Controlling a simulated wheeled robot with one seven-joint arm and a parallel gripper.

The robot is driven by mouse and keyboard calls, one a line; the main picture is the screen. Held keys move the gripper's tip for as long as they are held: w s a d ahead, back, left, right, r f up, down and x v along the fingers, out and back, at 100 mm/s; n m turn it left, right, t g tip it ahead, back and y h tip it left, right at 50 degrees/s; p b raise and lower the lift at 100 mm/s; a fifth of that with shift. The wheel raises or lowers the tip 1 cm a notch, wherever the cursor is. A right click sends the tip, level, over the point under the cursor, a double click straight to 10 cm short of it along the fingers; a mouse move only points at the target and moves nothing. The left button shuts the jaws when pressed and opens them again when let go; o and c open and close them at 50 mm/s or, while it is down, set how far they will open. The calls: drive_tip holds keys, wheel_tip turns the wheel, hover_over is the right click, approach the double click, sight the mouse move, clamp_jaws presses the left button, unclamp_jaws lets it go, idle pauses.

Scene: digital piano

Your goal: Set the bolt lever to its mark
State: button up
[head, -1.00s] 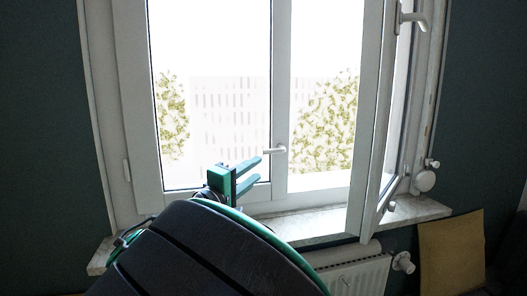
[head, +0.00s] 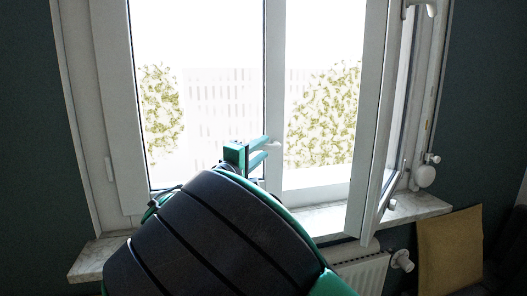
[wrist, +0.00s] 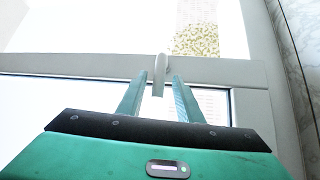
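The bolt lever, a small white handle, sits on the window's middle post. In the wrist view the lever (wrist: 159,75) points down between my two green fingertips, with a small gap on each side. In the head view the lever (head: 275,144) shows just past the upper finger. My gripper (head: 268,149) is open in front of the post, and it also shows in the wrist view (wrist: 160,78). I cannot make out the lever's mark in either view.
The right window sash (head: 373,130) stands swung open into the room. A stone sill (head: 405,209) runs below the window, with a radiator (head: 362,272) under it. A brown board (head: 448,250) leans at the lower right.

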drive_tip(key=shift+w+d+r, duration=0.1)
drive_tip(key=shift+w+d, duration=0.25)
drive_tip(key=shift+w, duration=0.2)
clamp_jaws()
